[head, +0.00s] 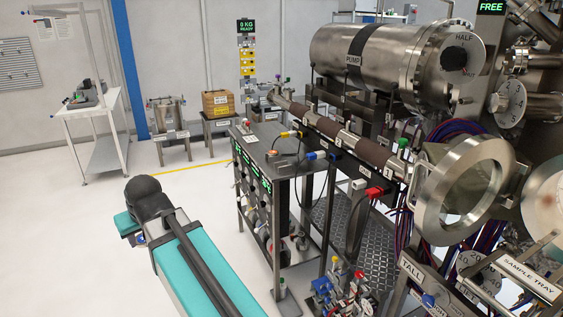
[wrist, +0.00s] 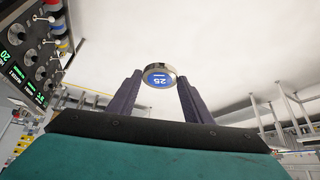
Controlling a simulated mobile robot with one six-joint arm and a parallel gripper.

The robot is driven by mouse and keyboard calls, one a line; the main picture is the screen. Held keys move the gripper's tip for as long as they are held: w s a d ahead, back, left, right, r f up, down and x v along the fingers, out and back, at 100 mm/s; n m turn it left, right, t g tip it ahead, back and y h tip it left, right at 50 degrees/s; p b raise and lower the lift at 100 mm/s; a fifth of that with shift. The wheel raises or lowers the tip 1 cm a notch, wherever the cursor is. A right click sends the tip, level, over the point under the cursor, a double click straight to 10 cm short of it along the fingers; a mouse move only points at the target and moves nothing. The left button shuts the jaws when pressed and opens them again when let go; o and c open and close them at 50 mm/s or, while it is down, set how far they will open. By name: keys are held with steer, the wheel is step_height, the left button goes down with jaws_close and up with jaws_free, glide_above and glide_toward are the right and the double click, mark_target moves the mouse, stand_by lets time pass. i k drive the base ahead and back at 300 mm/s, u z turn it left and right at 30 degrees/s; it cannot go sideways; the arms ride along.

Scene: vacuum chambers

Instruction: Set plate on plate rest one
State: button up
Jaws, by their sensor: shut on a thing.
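A small round metal-rimmed plate (wrist: 160,75) with a blue face shows in the wrist view, its number, apparently 25, upside down. My gripper (wrist: 159,80) is shut on it, with one dark finger on each side of the plate, at the fingertips. The plate is held above the floor, clear of any surface. In the head view my own turquoise arm fills the lower left and largely hides the gripper. I cannot make out a plate rest marked one in either view.
A metal rack (head: 285,150) with dials and green displays stands right of my arm. A steel pump (head: 390,60), an open round chamber door (head: 425,205) and a sample tray (head: 528,277) crowd the right. A white cart (head: 108,155) stands back left. Pale floor is free on the left.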

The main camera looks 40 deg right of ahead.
mark_target(283, 164)
steer(key=u, duration=0.05)
steer(key=i, duration=1.3)
